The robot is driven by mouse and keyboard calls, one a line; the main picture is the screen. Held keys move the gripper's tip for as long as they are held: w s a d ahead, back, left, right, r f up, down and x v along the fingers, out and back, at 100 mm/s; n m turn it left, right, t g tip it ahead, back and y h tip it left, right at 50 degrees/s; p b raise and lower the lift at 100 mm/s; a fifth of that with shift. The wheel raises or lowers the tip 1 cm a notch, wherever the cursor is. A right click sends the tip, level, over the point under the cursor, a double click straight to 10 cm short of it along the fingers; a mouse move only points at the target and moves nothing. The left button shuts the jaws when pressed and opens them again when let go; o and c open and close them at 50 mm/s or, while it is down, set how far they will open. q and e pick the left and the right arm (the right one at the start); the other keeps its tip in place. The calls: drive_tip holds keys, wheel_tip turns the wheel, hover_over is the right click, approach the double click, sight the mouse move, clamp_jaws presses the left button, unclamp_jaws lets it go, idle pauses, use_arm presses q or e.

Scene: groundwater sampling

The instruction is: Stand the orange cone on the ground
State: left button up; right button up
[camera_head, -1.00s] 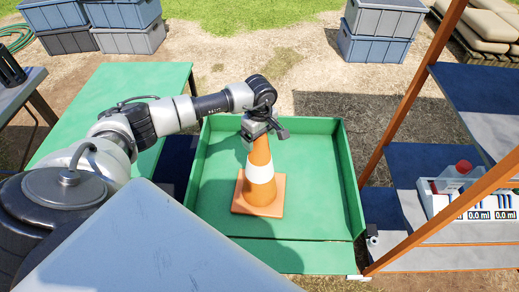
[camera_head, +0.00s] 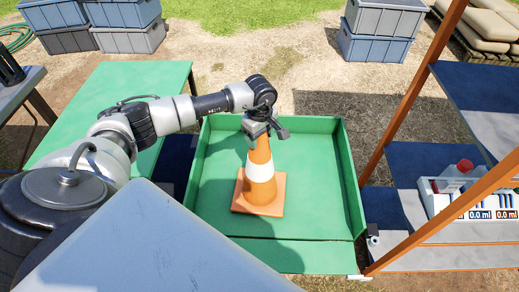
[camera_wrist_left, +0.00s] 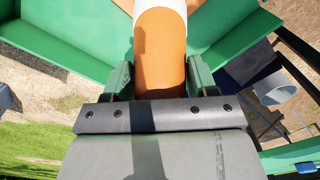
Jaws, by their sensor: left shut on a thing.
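The orange cone (camera_head: 262,172) with a white band stands upright in the green tray-like bin (camera_head: 217,184), its square base on or very near the bin floor. My left gripper (camera_head: 259,134) is above it, shut on the cone's top. In the left wrist view the cone (camera_wrist_left: 161,50) sits between the two fingers of my left gripper (camera_wrist_left: 160,78). The cone's tip is hidden by the gripper. My right gripper is not in view.
A green table (camera_head: 120,85) stands at left. A shelf with orange posts (camera_head: 412,97) and a white rack (camera_head: 470,196) stands at right. Blue-grey crates (camera_head: 380,30) stand behind. Bare ground (camera_head: 310,75) lies beyond the bin.

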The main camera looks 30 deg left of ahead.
use_arm(q)
drive_tip(key=shift+r+p, duration=2.45)
drive_tip(key=shift+r, duration=1.7)
wheel_tip(320, 180, up, 4)
drive_tip(key=p, duration=0.2)
drive_tip(key=shift+r+p, duration=0.2)
drive_tip(key=shift+p, duration=0.1)
drive_tip(key=shift+d, duration=0.1)
